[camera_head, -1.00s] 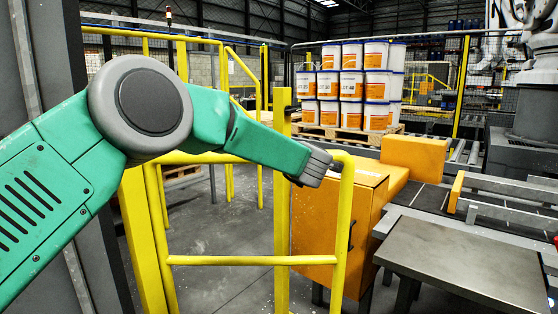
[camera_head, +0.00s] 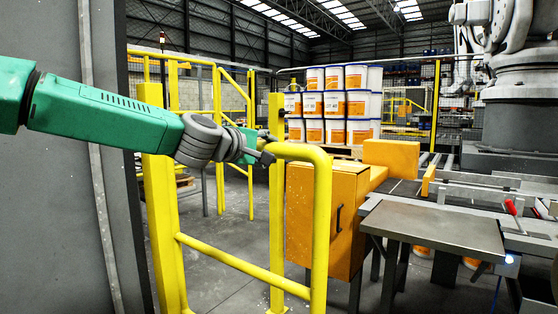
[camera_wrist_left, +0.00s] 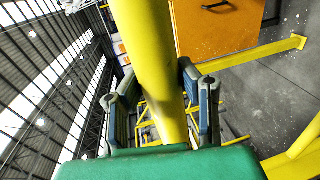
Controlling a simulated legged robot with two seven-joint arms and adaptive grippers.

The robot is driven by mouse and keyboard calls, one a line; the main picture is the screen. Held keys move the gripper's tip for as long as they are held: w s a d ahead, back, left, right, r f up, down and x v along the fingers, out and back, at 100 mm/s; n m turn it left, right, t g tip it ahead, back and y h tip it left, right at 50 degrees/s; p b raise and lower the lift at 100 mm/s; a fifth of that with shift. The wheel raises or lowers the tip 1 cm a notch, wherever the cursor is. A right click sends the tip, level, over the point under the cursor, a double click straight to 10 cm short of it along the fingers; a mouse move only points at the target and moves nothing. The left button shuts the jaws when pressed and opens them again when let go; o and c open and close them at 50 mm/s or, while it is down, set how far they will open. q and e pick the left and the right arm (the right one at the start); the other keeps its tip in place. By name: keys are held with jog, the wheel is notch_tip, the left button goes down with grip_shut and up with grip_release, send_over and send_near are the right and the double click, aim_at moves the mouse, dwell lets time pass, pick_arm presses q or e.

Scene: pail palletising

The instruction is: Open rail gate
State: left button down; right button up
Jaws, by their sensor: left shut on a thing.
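The rail gate (camera_head: 321,225) is a yellow tube frame in the head view, joined at the left to a thick yellow post (camera_head: 160,215). It stands swung toward me, its free end nearer than the slim yellow post (camera_head: 277,200) behind it. My left gripper (camera_head: 266,147) is shut on the gate's top rail. In the left wrist view the yellow tube (camera_wrist_left: 158,60) runs between the two fingers of the gripper (camera_wrist_left: 160,88). My right gripper is not in view.
An orange cabinet (camera_head: 318,215) and a grey metal table (camera_head: 432,229) stand to the right of the gate. Behind are stacked white-and-orange pails (camera_head: 335,104) and a conveyor (camera_head: 410,190). A grey wall (camera_head: 65,220) is close on the left. Floor shows through the gate.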

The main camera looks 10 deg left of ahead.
pick_arm(q)
jog(key=shift+s+a+f, duration=0.3)
jog(key=shift+s, duration=0.1)
jog(key=c, duration=1.2)
grip_release()
jog(key=shift+o, duration=0.5)
jog(key=shift+w+a, duration=0.15)
jog(key=shift+a, duration=0.05)
jog(key=v, duration=1.2)
jog(key=shift+a, duration=0.15)
